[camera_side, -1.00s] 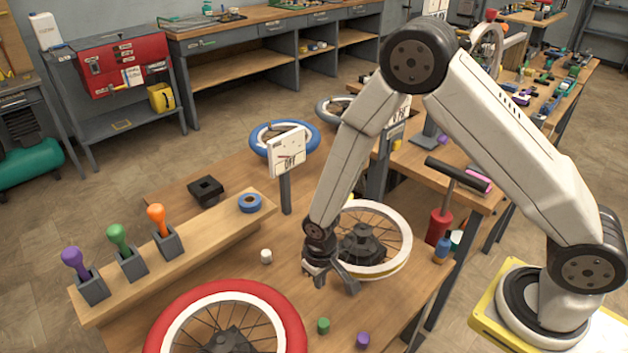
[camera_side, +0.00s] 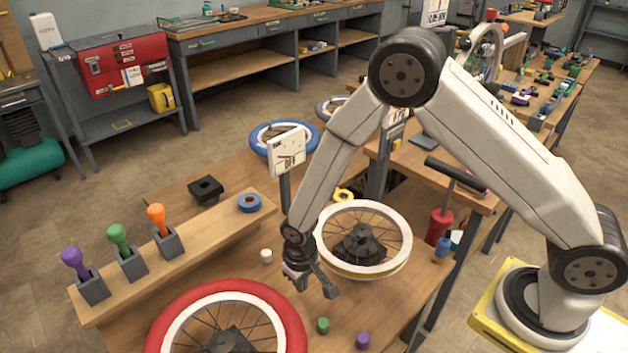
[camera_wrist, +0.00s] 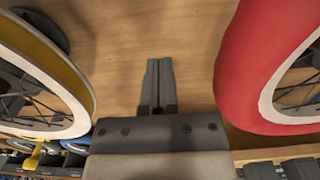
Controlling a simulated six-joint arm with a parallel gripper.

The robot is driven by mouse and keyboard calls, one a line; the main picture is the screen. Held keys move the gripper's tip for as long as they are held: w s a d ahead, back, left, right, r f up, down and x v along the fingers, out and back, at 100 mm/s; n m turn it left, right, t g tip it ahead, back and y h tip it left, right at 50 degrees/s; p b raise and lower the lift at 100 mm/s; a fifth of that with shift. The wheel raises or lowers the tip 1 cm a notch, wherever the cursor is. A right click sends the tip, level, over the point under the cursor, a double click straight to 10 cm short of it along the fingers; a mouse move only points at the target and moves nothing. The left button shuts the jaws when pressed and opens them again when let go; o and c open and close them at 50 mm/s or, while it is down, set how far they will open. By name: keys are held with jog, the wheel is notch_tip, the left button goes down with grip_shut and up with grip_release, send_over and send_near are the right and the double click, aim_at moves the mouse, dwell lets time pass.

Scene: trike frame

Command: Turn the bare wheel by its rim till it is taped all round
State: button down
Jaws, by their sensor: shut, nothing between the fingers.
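The bare wheel (camera_side: 402,222) lies flat on a dark hub stand on the wooden bench, with a white rim and dark spokes. A yellow band runs along its outer side at the front; in the wrist view the wheel (camera_wrist: 84,118) is at the left with yellow on its outer wall. Its far side is hidden, so I cannot tell how far the yellow goes. A yellow tape roll (camera_side: 344,195) sits behind the wheel. My gripper (camera_side: 328,288) is left of the wheel's near edge, apart from it. In the wrist view my gripper (camera_wrist: 158,62) has its fingers together and empty over bare bench.
A red-tyred wheel (camera_side: 282,310) lies at the front left of my gripper. A white cap (camera_side: 266,256), a green cap (camera_side: 323,325) and a purple cap (camera_side: 363,340) stand nearby. An OFF sign (camera_side: 287,152) rises behind. A wooden rail (camera_side: 200,235) holds coloured-handled tools.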

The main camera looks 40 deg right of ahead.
jog(key=shift+w, duration=0.1)
jog(key=w+d, duration=0.6)
jog(key=w, duration=0.4)
jog(key=shift+d, duration=0.2)
jog(key=shift+s+d, duration=0.5)
jog(key=shift+d, duration=0.3)
jog(key=shift+s+d, duration=0.5)
jog(key=shift+d, duration=0.25)
dwell(0.6)
jog(key=s+a, duration=0.6)
jog(key=s, duration=0.4)
jog(key=shift+s, duration=0.2)
jog(key=shift+w+a, duration=0.1)
jog(key=shift+a, duration=0.05)
